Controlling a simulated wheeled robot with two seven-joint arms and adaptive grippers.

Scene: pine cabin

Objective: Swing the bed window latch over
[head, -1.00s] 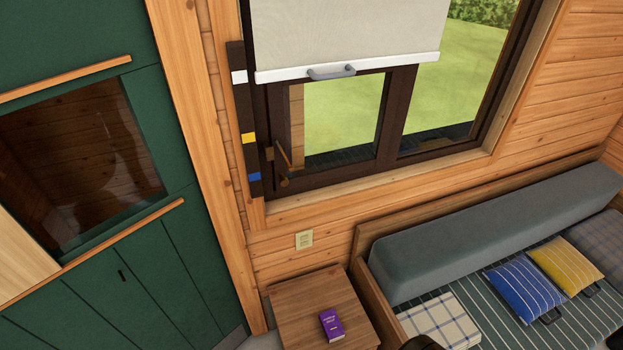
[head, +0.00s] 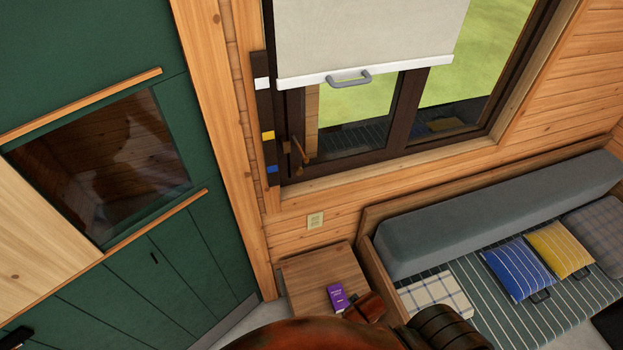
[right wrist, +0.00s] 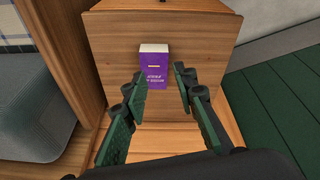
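The bed window (head: 395,150) has a dark brown frame in the pine wall. Its latch (head: 300,150), a small brown lever, sits on the left upright of the lower sash and slants down to the right. My right gripper (right wrist: 160,78) is open and empty in the right wrist view, its green-padded fingers pointing toward a bedside table and purple book, away from the latch. In the head view my arm covers the bottom middle, and I cannot make out the right fingers there. My left gripper is not recognisable in either view.
A pale blind (head: 365,40) with a grey handle (head: 348,78) hangs over the upper window. A dark strip (head: 264,115) with white, yellow and blue marks is left of the frame. Below are the bedside table (head: 305,275), purple book (head: 337,297) and cushioned bed (head: 440,235). Green cabinet (head: 150,265) stands left.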

